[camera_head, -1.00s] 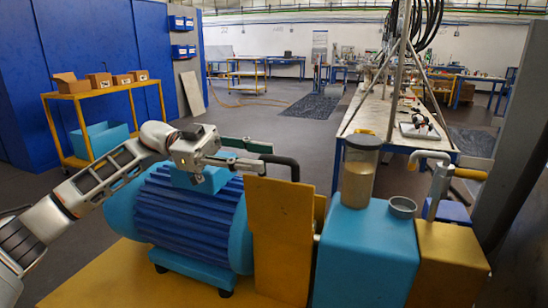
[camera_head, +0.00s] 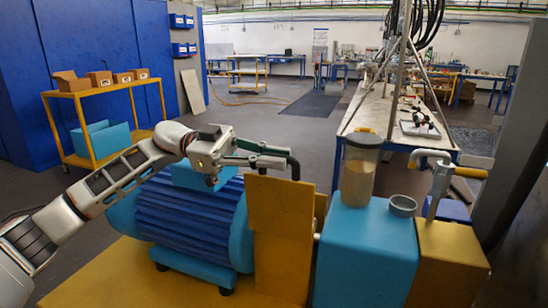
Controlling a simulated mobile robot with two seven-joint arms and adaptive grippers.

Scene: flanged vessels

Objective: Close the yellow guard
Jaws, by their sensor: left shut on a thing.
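The yellow guard (camera_head: 282,235) is an upright flat panel between the blue ribbed motor (camera_head: 190,220) and the blue housing (camera_head: 366,255). A black bent handle (camera_head: 294,166) rises at its top edge. My left gripper (camera_head: 287,157) comes in from the left above the motor. It is shut on the guard's handle, its fingers running to the handle's upper part. The fingers hide part of the handle. My right gripper is not in view.
A clear jar with tan contents (camera_head: 358,170) and a small grey cup (camera_head: 402,205) stand on the blue housing. A lever with a yellow grip (camera_head: 460,172) stands at the right. A yellow cart (camera_head: 95,120) with boxes stands at the back left.

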